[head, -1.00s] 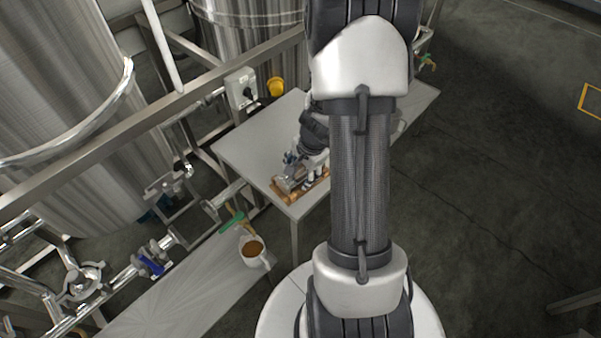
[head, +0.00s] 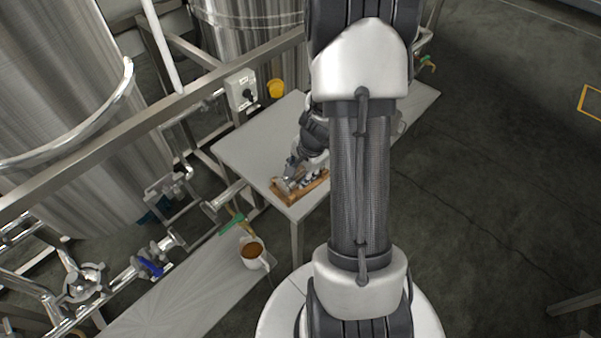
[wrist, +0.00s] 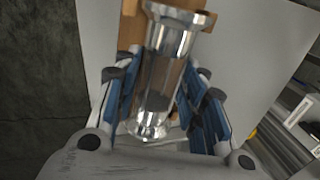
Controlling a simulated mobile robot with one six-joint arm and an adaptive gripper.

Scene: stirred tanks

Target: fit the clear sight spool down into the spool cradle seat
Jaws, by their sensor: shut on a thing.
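The clear sight spool (wrist: 165,80), a transparent tube with a shiny metal flange at each end, lies between the blue-padded fingers of my gripper (wrist: 163,92) in the wrist view. My gripper is shut on the spool around its clear middle. The brown wooden spool cradle (wrist: 130,27) shows partly behind the spool's upper end. In the head view, the cradle (head: 282,195) lies near the table's front corner, with my gripper (head: 291,178) right over it. The seat is hidden behind spool and gripper, and I cannot tell whether the spool touches it.
The pale table (head: 250,150) is mostly clear behind the cradle. A white mug (head: 253,253) of brown contents stands on a lower bench (head: 175,300). Pipes and tanks fill the left.

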